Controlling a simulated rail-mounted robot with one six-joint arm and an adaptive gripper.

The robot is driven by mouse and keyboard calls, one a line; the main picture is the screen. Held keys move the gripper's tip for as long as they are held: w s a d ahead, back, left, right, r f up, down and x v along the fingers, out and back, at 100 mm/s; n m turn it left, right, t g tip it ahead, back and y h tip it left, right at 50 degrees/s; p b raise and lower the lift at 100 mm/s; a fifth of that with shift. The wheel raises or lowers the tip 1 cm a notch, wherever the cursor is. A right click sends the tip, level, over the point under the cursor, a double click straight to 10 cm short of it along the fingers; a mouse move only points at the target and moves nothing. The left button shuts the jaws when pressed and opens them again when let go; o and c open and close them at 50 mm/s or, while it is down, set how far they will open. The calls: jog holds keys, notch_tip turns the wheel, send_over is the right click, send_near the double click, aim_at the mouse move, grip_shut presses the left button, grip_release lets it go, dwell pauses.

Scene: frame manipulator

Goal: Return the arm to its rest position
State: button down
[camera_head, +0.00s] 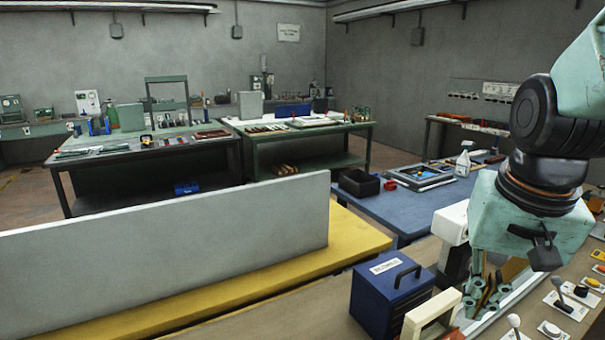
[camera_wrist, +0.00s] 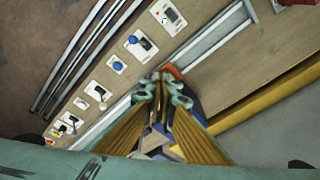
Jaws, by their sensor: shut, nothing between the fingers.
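My arm comes in at the right of the head view, teal with black joints. My gripper (camera_head: 484,308) hangs at its lower end, pointing down over the wooden bench, just right of the blue case. In the wrist view the gripper (camera_wrist: 163,82) reaches away from the camera, its teal fingertips close together and nothing held between them. The fingers partly hide the bench below.
A blue labelled case (camera_head: 390,292) with a black handle stands beside the gripper. Switches and knobs (camera_head: 566,305) line the bench at right. A grey panel (camera_head: 170,245) stands on a yellow base.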

jog(key=s+a+r+n, duration=0.2)
jog(key=s+a, duration=0.2)
jog(key=s, duration=0.3)
jog(key=s+a+r+n+t, duration=0.1)
jog(key=s+a+r+n, duration=0.1)
jog(key=s, duration=0.6)
jog(key=shift+a+r+y+b, duration=0.35)
jog(key=shift+a+r, duration=0.35)
jog(key=shift+a, duration=0.45)
jog(key=shift+w, duration=0.1)
dwell(0.7)
